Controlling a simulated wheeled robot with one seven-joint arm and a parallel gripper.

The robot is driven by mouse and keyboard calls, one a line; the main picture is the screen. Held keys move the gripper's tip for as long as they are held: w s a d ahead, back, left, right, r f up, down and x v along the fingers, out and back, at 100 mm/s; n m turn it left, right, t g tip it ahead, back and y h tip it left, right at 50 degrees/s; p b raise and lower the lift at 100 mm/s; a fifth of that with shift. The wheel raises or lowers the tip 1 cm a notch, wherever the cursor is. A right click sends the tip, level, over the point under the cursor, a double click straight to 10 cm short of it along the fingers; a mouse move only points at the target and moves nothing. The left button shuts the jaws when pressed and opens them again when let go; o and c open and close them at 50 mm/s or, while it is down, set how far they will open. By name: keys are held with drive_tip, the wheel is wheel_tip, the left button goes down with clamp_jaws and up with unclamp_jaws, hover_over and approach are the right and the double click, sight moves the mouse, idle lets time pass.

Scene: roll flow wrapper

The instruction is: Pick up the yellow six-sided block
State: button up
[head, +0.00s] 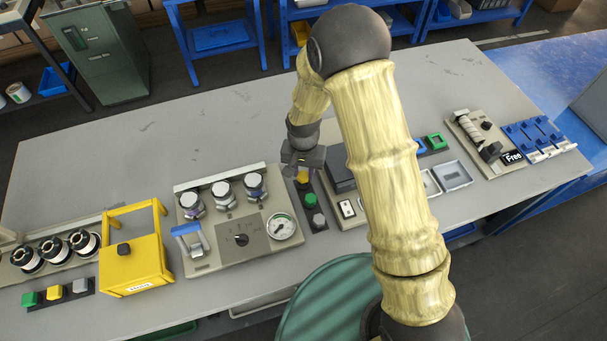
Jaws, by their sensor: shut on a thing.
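My gripper (302,168) points down over a dark narrow rack (319,222) near the middle of the table. It is shut on a yellow block (302,177), whose lower part shows just below the fingers. The fingers hide the block's upper part, and its number of sides cannot be made out. I cannot tell whether the block still touches the rack. A green block (310,199) and a grey block (319,220) sit in the same rack, in front of the yellow one.
A panel with three silver-topped knobs and a gauge (281,227) stands left of the rack. A dark-topped device (340,172) stands close on the right. Another rack at far left holds green, yellow (54,293) and grey blocks. The table's back left (110,150) is clear.

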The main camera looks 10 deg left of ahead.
sight(304, 174)
wheel_tip(304, 174, up, 8)
drive_tip(key=shift+b, duration=0.4)
idle(0.3)
